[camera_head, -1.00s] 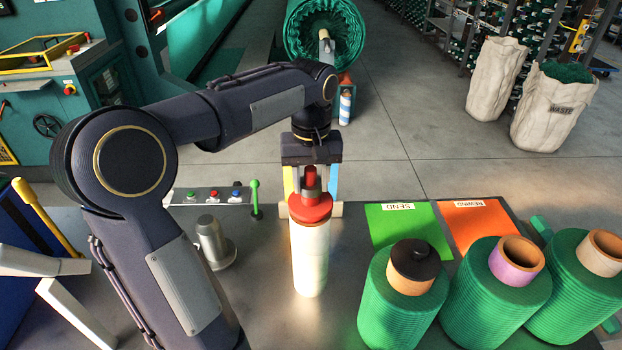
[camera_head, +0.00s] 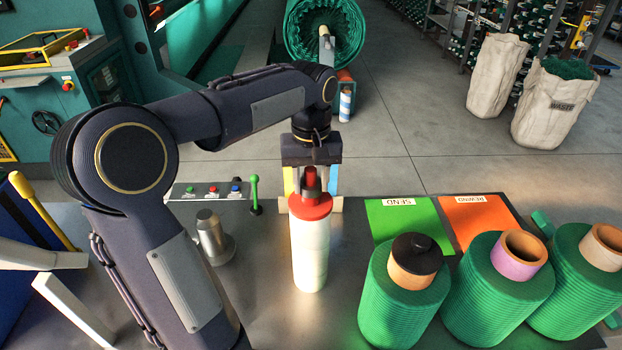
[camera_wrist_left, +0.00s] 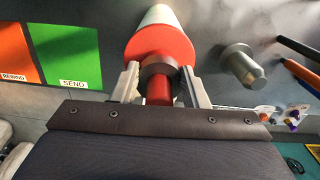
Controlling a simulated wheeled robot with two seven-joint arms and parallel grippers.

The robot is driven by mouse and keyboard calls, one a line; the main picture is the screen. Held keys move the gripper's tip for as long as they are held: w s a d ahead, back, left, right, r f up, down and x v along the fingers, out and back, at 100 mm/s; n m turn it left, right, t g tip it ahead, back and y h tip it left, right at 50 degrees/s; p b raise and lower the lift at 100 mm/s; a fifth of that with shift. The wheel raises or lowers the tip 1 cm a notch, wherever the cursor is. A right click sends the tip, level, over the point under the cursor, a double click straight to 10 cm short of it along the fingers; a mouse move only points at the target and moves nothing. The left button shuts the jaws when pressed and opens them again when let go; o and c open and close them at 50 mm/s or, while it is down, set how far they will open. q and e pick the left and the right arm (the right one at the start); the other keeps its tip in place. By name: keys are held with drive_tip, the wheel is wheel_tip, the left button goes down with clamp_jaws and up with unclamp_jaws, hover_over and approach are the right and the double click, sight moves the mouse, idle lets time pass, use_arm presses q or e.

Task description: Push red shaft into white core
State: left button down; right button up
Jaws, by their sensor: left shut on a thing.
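The red shaft (camera_head: 311,206) has a wide red collar and a narrower dark and red upper end. Its collar sits at the top of the upright white core (camera_head: 310,258) on the metal table, and the two look in line. Any part of the shaft inside the core is hidden. My left gripper (camera_head: 311,188) comes from above and behind and is shut on the shaft's upper end. In the left wrist view the red shaft (camera_wrist_left: 160,50) lies between the two fingers, with the pale core (camera_wrist_left: 161,14) beyond it. My right gripper is out of view.
Green yarn spools (camera_head: 403,300) stand at the front right, one with a black cap. A green SEND mat (camera_head: 405,222) and an orange REWIND mat (camera_head: 476,215) lie behind them. A grey metal peg (camera_head: 212,238) and a button panel (camera_head: 208,190) are on the left.

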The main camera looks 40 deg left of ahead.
use_arm(q)
drive_tip(key=shift+r, duration=0.1)
drive_tip(key=c, duration=0.7)
unclamp_jaws()
drive_tip(key=shift+c, duration=0.2)
wheel_tip(320, 180, up, 8)
drive_tip(key=shift+f, duration=0.1)
drive_tip(key=s+d+f+m+t+h, duration=0.2)
drive_tip(key=s+d+f+m, duration=0.1)
drive_tip(key=s+d+f, duration=0.3)
drive_tip(key=s+d+f+m+t+h, duration=0.1)
drive_tip(key=s+d+f+m+t, duration=0.2)
drive_tip(key=s+d+f, duration=0.4)
drive_tip(key=s+m, duration=0.1)
drive_tip(key=s, duration=0.3)
drive_tip(key=shift+d+t+h, duration=0.25)
drive_tip(key=shift+t+h, duration=0.05)
drive_tip(key=shift+h, duration=0.1)
